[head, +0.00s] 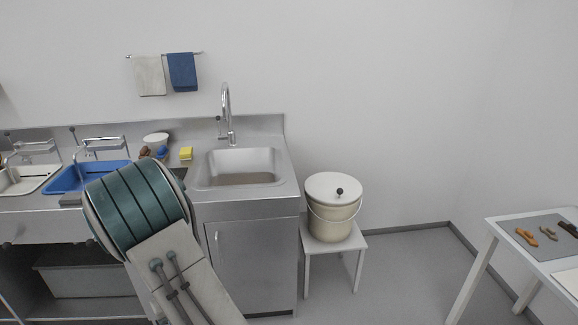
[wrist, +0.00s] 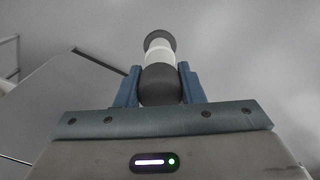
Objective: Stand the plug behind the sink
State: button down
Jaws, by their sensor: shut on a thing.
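My gripper (wrist: 159,70) is shut on the plug (wrist: 159,46), a piece with dark rounded ends and a white middle, in the wrist view. The plug sticks out lengthwise between the two blue fingers. In the head view my arm hides the gripper and the plug. The steel sink (head: 240,158) is set in the counter at centre left, with a brownish patch on its bottom. A tall curved faucet (head: 226,110) stands behind it.
A yellow sponge (head: 186,153) and a white bowl (head: 156,139) are left of the sink. A blue basin (head: 90,177) and a white basin (head: 28,178) lie farther left. A lidded bucket (head: 333,222) stands on a stool to the right. A white table (head: 520,252) is far right.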

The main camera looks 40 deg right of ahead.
aim_at(271, 143)
jog(key=z, duration=1.15)
